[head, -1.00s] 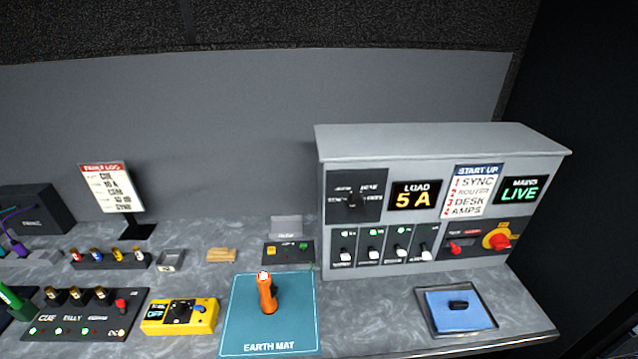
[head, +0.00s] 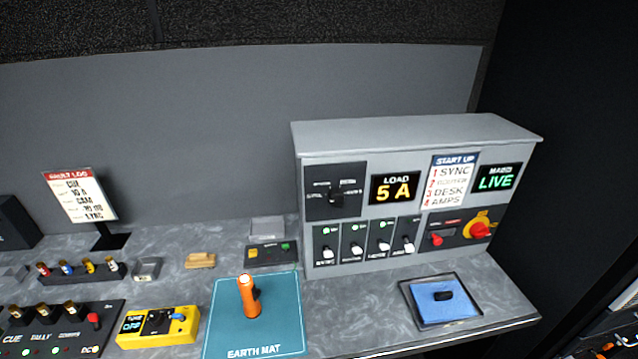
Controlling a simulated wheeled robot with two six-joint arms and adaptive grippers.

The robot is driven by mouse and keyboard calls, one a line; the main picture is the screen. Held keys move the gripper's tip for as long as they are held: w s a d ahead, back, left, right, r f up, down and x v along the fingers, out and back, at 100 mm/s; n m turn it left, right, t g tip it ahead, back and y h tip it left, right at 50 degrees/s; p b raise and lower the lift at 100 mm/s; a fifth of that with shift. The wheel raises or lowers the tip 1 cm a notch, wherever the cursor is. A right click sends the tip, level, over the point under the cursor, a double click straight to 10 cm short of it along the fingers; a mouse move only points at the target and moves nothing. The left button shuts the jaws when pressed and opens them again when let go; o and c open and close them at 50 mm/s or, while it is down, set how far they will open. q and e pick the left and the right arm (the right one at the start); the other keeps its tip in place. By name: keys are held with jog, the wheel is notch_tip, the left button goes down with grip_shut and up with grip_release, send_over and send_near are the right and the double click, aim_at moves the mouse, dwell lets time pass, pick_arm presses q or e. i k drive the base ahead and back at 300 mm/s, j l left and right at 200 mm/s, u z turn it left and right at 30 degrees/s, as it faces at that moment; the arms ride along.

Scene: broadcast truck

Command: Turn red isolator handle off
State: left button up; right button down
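The red isolator handle (head: 480,230) is a red rotary knob on a yellow plate at the right end of the grey panel box (head: 420,137). The display above it, marked MAINS (head: 496,178), reads LIVE in green. A smaller red switch (head: 437,239) sits just left of the yellow plate. The exact angle of the handle is too small to tell. Neither of my grippers is in the head view.
An orange tool (head: 250,297) stands on the teal earth mat (head: 292,337). A tray with a blue pad (head: 440,309) lies before the panel. A yellow meter (head: 182,335) and a fault log sign (head: 82,199) are at left. The space before the handle is clear.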

aim_at(480, 229)
jog(key=z, duration=1.35)
